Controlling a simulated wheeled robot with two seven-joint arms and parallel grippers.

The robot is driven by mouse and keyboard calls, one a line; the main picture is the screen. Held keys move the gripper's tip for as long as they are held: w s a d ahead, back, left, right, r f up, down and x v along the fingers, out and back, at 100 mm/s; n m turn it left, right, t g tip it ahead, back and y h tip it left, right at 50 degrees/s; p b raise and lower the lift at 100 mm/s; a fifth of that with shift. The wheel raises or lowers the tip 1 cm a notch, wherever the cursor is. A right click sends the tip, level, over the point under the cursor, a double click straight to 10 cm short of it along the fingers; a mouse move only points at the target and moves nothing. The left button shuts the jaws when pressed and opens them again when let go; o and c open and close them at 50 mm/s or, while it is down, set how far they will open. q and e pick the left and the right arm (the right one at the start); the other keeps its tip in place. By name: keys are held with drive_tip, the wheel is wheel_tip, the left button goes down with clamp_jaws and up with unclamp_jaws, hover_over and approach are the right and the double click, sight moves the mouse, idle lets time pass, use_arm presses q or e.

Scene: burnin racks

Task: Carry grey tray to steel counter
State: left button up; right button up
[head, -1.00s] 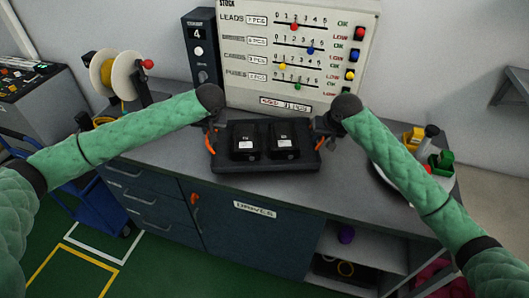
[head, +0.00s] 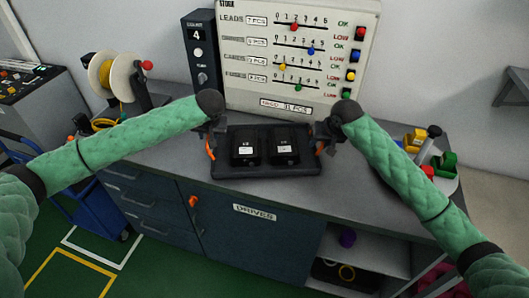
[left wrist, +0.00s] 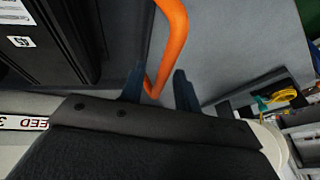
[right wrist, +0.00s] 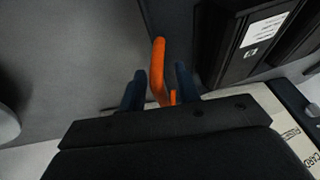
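The dark grey tray (head: 266,168) rests on the grey counter top (head: 190,168) in the head view. It carries two black boxes with white labels, and an orange handle stands at each end. My left gripper (head: 210,140) is at the left handle. In the left wrist view its two fingers (left wrist: 158,90) stand apart, with the orange handle (left wrist: 168,45) between them, nearer one finger. My right gripper (head: 324,135) is at the right handle. In the right wrist view its fingers (right wrist: 160,88) stand apart on either side of the orange handle (right wrist: 158,68).
A stock board (head: 295,50) stands behind the tray, with a dark counter box (head: 201,60) beside it. A cable spool (head: 112,72) is at the left. A round dish with coloured parts (head: 440,160) is at the right. A blue cart (head: 90,215) stands left of the cabinet.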

use_arm(q)
drive_tip(key=v, duration=1.1)
drive_tip(key=shift+r, duration=0.3)
use_arm(e)
drive_tip(key=v, duration=1.2)
use_arm(q)
drive_tip(key=shift+s+d, duration=0.1)
drive_tip(key=shift+s, duration=0.1)
